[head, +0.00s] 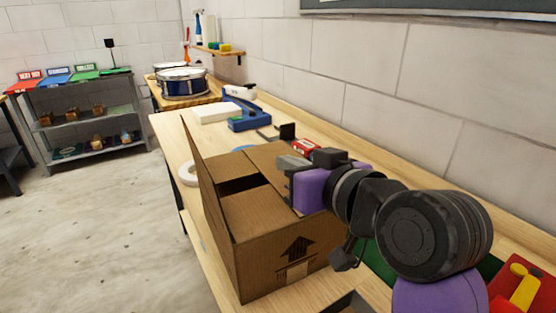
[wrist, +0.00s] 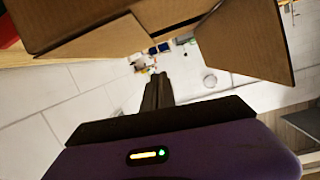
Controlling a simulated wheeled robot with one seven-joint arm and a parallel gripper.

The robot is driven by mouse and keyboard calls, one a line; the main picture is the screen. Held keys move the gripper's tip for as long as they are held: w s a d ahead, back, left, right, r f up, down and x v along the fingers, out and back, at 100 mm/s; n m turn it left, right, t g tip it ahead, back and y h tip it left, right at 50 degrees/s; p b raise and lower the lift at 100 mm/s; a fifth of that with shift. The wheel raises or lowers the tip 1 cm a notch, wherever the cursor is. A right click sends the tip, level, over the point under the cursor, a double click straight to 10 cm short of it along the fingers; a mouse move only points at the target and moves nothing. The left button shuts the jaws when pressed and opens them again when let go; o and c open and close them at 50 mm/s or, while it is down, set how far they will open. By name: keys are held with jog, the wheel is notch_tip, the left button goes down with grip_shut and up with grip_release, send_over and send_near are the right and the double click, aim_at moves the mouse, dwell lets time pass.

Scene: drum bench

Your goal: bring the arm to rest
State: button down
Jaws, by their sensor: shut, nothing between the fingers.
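My gripper (head: 290,162) is over the back right part of an open cardboard box (head: 265,255) on the wooden bench, in the head view. Its purple body and dark wrist links cover part of the box's right side. In the wrist view my gripper (wrist: 157,80) shows its dark fingers together, with nothing seen between them. The cardboard box (wrist: 120,35) also fills the top of the wrist view, with its flaps spread. I cannot tell whether my gripper touches a flap.
The wooden bench (head: 172,128) runs along the grey block wall. A blue drum (head: 184,85), a blue tool (head: 248,122), a white roll (head: 187,174) and a red box (head: 305,146) stand beyond the box. A shelf rack (head: 90,130) is at far left. The concrete floor (head: 95,225) is clear.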

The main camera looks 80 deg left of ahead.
jog(key=shift+w+d+r, duration=0.15)
jog(key=shift+d, duration=0.5)
